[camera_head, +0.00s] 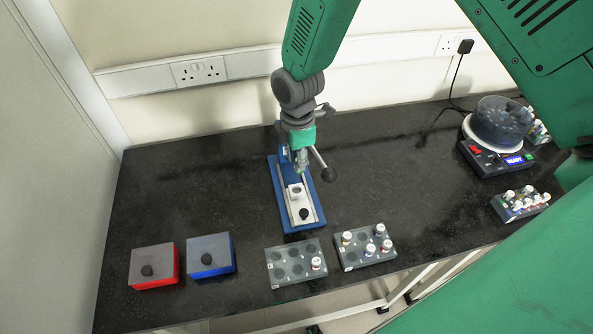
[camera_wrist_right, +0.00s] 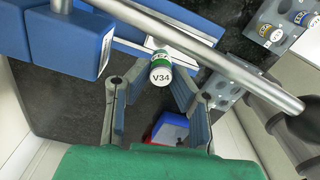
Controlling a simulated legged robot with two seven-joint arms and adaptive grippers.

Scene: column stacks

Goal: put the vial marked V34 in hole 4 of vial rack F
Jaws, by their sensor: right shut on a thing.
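The vial marked V34 (camera_wrist_right: 160,76), with a white top and a green band, is between the fingers of my right gripper in the wrist view. My right gripper (camera_head: 301,160) is shut on it, above the blue stand in the head view. Two grey racks with holes stand at the front: the left rack (camera_head: 290,270) holds one vial at its right side, and the right rack (camera_head: 350,262) holds several. Their letters are too small to read, so I cannot tell which is rack F. My left gripper is not in view.
A red box (camera_head: 153,267) and a blue box (camera_head: 211,257) stand at front left. A round device (camera_head: 492,160) and another filled rack (camera_head: 520,204) stand right.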

